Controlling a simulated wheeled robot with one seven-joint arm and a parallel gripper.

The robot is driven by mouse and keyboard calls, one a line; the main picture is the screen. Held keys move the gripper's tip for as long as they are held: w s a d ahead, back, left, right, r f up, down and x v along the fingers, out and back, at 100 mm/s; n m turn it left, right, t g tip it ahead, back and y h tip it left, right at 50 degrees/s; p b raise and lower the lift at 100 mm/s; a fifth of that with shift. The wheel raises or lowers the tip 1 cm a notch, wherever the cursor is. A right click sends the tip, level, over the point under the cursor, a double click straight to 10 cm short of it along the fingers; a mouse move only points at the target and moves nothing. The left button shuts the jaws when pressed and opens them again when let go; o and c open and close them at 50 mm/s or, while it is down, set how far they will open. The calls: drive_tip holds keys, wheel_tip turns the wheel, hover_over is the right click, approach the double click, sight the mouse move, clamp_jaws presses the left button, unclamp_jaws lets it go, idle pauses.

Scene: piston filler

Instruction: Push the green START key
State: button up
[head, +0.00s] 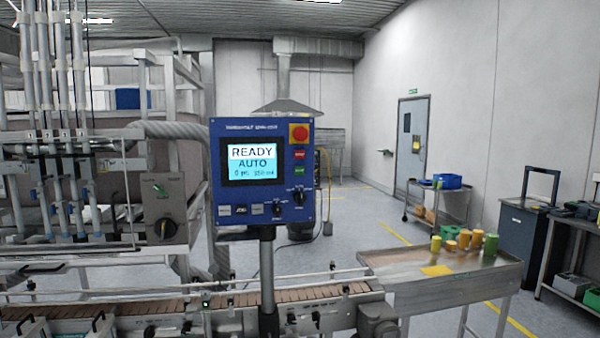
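The blue control panel (262,172) stands upright on a grey post in the middle of the head view. Its screen (250,161) reads READY AUTO, with a smaller line of figures below. The green START key (299,170) is a small key at the panel's right side, below a small red key (299,155) and a large red button on a yellow plate (299,134). Its lettering is too small to read surely. Nothing covers the green key. My gripper is not in view.
A conveyor (180,302) runs in front of the panel's post. The filling machine (70,190) fills the left side. At right stands a metal table (400,262) with several yellow and green containers. Open floor (365,215) lies behind.

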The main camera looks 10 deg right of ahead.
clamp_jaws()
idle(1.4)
